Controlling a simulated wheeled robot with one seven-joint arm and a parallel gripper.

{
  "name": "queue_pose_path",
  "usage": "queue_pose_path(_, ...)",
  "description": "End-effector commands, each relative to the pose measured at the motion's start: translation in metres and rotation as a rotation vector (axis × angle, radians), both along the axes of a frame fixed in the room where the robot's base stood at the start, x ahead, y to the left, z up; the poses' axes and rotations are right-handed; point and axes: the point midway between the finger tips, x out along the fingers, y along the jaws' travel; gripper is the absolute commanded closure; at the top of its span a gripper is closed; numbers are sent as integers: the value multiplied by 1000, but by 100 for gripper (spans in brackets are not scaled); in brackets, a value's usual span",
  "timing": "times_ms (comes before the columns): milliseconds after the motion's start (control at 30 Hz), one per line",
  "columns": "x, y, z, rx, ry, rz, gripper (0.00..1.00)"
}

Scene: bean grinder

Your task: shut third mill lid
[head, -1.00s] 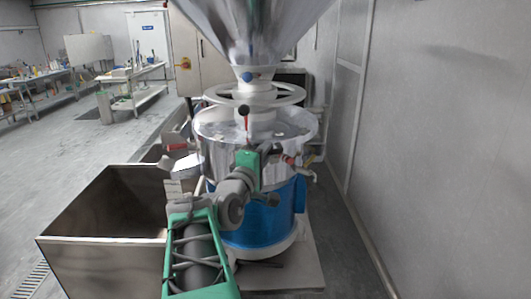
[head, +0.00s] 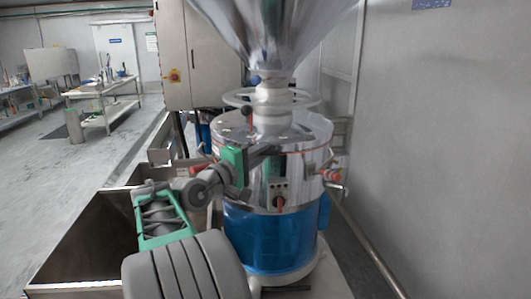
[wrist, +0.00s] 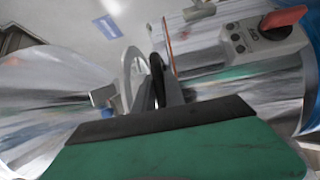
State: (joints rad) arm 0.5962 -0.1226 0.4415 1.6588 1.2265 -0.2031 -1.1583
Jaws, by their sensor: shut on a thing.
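The mill (head: 268,230) stands in the middle of the head view, a steel drum on a blue base. Its round steel lid (head: 302,124) looks about level on the drum; I cannot tell whether a gap remains under it. My gripper (head: 270,154) is at the lid's front edge, reaching in from the left. In the wrist view its dark fingers (wrist: 163,84) are close together beside the reddish seam (wrist: 169,45) between lid and drum. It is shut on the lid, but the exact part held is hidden.
A large steel funnel (head: 275,35) hangs above the mill, with a white handwheel (head: 237,97) below it. A control panel (head: 278,196) and red-handled clamps (head: 328,174) are on the drum. An open steel bin (head: 75,232) stands left; a wall (head: 440,150) bounds the right.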

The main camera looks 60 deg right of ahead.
Motion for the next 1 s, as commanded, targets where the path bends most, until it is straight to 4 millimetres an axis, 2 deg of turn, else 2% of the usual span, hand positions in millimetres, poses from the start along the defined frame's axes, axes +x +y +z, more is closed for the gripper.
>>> queue_pose_path(33, 6, 0, 4, -7, -5, 17, 100)
queue_pose_path(200, 6, 0, 4, -8, -6, 18, 100)
queue_pose_path(233, 6, 0, 4, -8, -7, 18, 84)
queue_pose_path(467, 2, -2, 3, -5, -4, 9, 65)
queue_pose_path(767, 2, 1, 1, -4, -3, 8, 64)
queue_pose_path(867, 6, 15, -1, -5, -3, 12, 64)
queue_pose_path(1000, 14, 45, -3, -4, -4, 16, 64)
